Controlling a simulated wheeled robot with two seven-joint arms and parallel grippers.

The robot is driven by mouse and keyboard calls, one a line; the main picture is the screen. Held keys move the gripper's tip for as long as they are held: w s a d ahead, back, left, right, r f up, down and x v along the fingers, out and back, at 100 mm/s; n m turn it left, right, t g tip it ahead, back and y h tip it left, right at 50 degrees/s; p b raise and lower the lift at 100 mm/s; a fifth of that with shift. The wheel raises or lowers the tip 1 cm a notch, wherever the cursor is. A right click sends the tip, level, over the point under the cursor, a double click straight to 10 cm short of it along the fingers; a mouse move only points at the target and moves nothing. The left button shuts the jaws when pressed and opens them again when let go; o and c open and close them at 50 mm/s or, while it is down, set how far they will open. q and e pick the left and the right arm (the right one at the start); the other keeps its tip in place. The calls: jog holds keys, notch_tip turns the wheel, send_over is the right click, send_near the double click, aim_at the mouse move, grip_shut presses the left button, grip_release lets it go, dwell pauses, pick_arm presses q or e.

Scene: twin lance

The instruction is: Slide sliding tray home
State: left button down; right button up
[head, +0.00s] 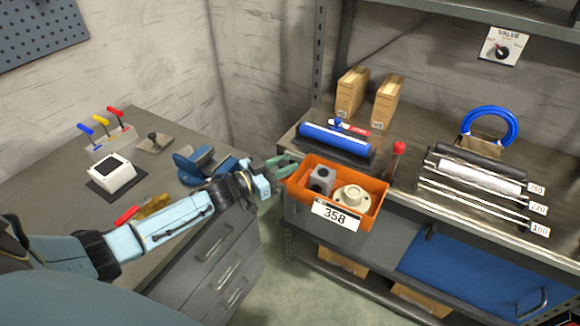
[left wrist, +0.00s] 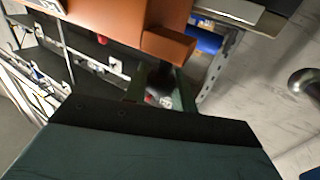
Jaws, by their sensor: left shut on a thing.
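The orange sliding tray (head: 378,186), labelled 358, sits at the left front of the shelf bench. It holds a grey block with a hole (head: 321,180) and a cream round flanged part (head: 352,198). My left gripper (head: 284,167) reaches in from the left and is shut at the tray's left side. In the left wrist view the tray's orange wall (left wrist: 115,12) and a projecting orange tab (left wrist: 168,45) lie at the green fingers (left wrist: 160,90). The exact grip contact is partly hidden. My right gripper is not in view.
A blue roller (head: 335,138) lies behind the tray, and a red-knobbed lever (head: 397,157) stands at its back right. Rods on a rack (head: 475,180) are further right. A blue vise (head: 195,165) stands on the left workbench. A floor gap separates the benches.

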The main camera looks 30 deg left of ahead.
pick_arm(q)
jog(key=c, duration=1.1)
grip_release()
jog(key=shift+c, duration=0.2)
jog(key=v, duration=1.3)
jog(key=shift+s, duration=0.2)
